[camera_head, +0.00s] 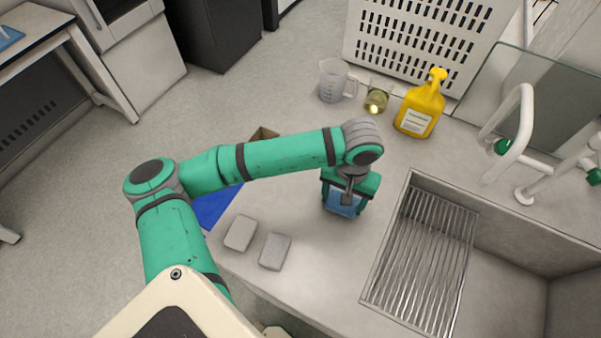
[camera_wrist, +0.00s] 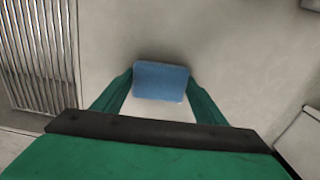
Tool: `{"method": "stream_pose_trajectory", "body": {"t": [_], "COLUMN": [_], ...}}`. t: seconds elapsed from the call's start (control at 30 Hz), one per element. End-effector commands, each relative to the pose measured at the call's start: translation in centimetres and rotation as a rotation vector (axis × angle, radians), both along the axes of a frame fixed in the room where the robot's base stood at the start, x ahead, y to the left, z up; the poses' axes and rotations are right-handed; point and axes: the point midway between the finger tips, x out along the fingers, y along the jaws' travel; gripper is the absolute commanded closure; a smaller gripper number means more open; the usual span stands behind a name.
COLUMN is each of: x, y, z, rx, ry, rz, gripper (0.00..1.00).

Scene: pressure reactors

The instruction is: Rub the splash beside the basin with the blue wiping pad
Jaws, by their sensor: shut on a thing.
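My gripper (camera_head: 343,196) is shut on the blue wiping pad (camera_head: 342,204), low over the counter to the left of the basin. In the wrist view the pad (camera_wrist: 161,81) sits between the two green fingers of my gripper (camera_wrist: 160,95). Whether the pad touches the counter I cannot tell. The basin (camera_head: 510,275) is a grey sink with a metal rack in its left part. I can make out no clear splash on the counter; part of the surface is hidden under my gripper and the pad.
Two grey pads (camera_head: 241,233) (camera_head: 275,251) lie near the counter's front-left edge. A yellow bottle (camera_head: 421,105), a beaker with yellowish liquid (camera_head: 376,97) and a clear jug (camera_head: 334,82) stand at the back. A white faucet (camera_head: 515,125) rises behind the basin. The counter (camera_head: 300,205) around my gripper is free.

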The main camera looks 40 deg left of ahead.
Motion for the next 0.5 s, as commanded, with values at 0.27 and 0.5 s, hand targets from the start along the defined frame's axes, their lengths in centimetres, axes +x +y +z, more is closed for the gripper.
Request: {"method": "stream_pose_trajectory", "body": {"t": [0.27, 0.5], "x": [0.2, 0.2], "y": [-2.5, -2.5], "z": [0.0, 3.2], "rx": [-0.002, 0.001], "ry": [-0.001, -0.002], "rz": [-0.001, -0.003], "gripper": [0.56, 0.56]}}
